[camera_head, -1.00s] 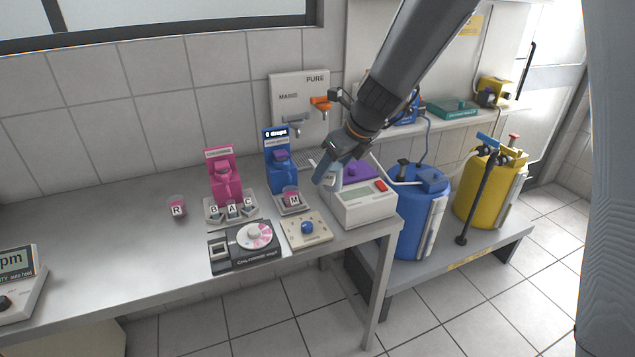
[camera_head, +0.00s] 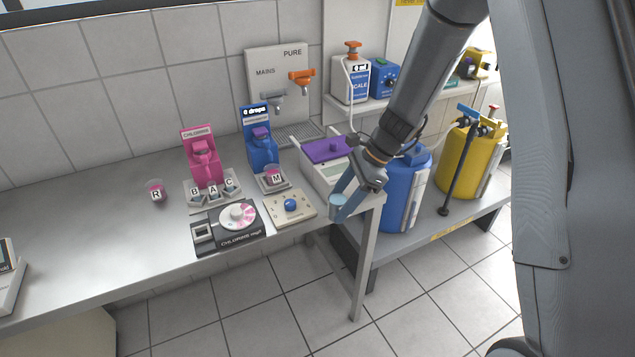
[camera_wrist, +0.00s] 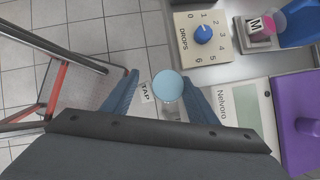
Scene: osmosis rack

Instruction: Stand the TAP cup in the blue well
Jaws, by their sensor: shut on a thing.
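The TAP cup (camera_head: 338,202) is held between the fingers of my gripper (camera_head: 349,197), in front of the bench's right front corner. In the wrist view the cup (camera_wrist: 168,86) shows pale blue liquid from above, with its TAP label (camera_wrist: 147,92) beside it, between both fingers of my gripper (camera_wrist: 160,97). The blue dispenser (camera_head: 260,142) stands at the back of the bench. I cannot tell a separate blue well apart from that base.
A drops dial plate (camera_head: 291,206) and a chlorine comparator (camera_head: 228,226) lie along the front. The pink dispenser (camera_head: 204,162) and cup R (camera_head: 156,192) are further left.

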